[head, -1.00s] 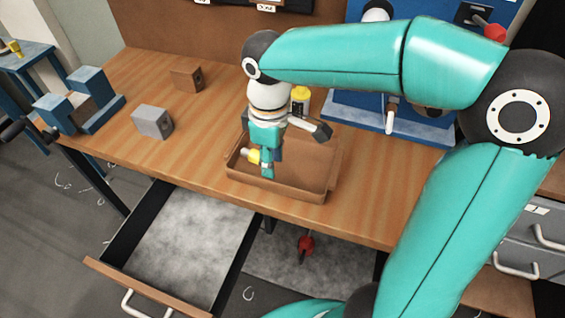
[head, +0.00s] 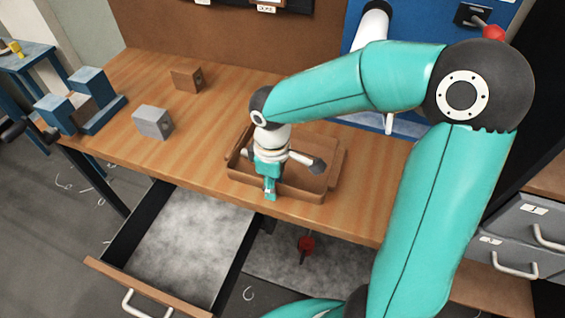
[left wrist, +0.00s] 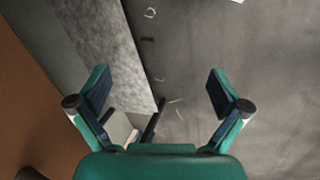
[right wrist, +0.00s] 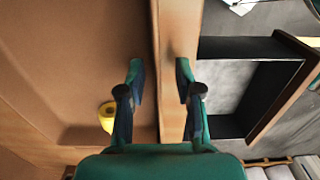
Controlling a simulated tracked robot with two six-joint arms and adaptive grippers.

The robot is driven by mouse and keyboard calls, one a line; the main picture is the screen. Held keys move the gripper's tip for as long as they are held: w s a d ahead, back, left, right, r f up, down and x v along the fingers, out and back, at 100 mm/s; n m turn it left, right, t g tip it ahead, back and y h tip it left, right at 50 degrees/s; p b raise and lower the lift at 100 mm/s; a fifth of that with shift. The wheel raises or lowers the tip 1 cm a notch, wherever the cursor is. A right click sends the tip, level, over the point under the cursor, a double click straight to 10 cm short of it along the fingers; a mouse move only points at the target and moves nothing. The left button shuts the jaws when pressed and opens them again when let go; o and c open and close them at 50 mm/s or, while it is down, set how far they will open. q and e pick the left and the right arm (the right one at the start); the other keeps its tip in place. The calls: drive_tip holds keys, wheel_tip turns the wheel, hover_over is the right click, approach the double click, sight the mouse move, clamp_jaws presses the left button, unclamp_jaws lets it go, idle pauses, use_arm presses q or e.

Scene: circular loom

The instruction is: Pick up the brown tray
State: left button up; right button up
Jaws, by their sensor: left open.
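The brown tray (head: 313,182) sits on the wooden workbench near its front edge. It also shows in the right wrist view (right wrist: 70,45), filling the left side. My right gripper (head: 269,196) points down at the tray's front wall. In the right wrist view its fingers (right wrist: 161,80) are partly apart, with the tray's rim running between them; I cannot tell whether they press on it. A yellow piece (right wrist: 107,117) lies inside the tray. My left gripper (left wrist: 160,88) is open and empty above the floor, away from the tray; it is not visible in the head view.
A grey block (head: 152,122) and a brown block (head: 187,78) stand left of the tray. A blue fixture (head: 88,100) is at the bench's left end. An open drawer (head: 185,245) juts out below the front edge. A blue machine stands behind the tray.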

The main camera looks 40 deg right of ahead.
clamp_jaws()
drive_tip(key=shift+r, duration=0.15)
